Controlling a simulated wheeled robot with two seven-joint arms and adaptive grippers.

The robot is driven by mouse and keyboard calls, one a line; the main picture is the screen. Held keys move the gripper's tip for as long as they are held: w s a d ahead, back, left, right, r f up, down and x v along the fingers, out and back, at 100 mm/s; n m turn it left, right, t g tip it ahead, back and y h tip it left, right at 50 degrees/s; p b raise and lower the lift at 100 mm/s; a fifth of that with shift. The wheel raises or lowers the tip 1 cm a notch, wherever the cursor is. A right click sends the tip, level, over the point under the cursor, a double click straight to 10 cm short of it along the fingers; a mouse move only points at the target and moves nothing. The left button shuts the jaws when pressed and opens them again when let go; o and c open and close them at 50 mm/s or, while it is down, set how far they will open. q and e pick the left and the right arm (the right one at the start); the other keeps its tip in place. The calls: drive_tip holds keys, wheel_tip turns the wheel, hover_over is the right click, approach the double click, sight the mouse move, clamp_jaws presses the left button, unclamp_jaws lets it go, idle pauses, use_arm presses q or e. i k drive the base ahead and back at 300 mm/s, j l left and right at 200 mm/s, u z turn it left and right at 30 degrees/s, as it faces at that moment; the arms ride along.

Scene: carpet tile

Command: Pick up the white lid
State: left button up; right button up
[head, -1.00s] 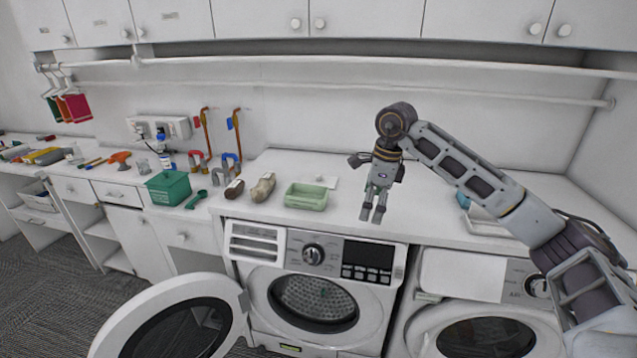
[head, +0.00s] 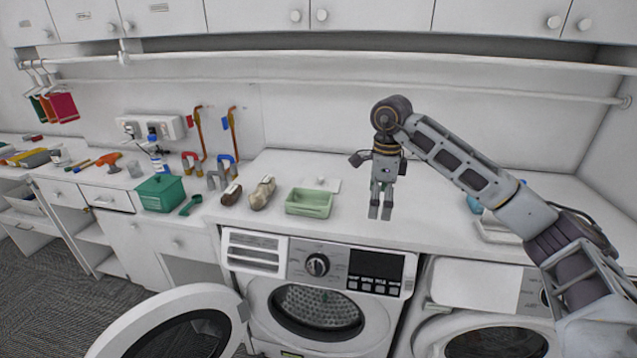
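The white lid (head: 328,184) is a flat pale plate with a small knob. It lies on the white counter just behind the light green open container (head: 309,202), which hides part of it in the head view. My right gripper (head: 380,212) points down over the counter, to the right of the lid and the container and apart from both. Its two fingers have a narrow gap between them, with nothing held. My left gripper is out of view.
Left of the container are a tan item (head: 262,193), a dark brown item (head: 231,194) and a dark green box (head: 161,193). A white tray (head: 497,232) sits at the right. A washer door (head: 175,325) hangs open below. Counter behind my gripper is clear.

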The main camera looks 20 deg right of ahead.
sight(320, 183)
drive_tip(key=i, duration=1.25)
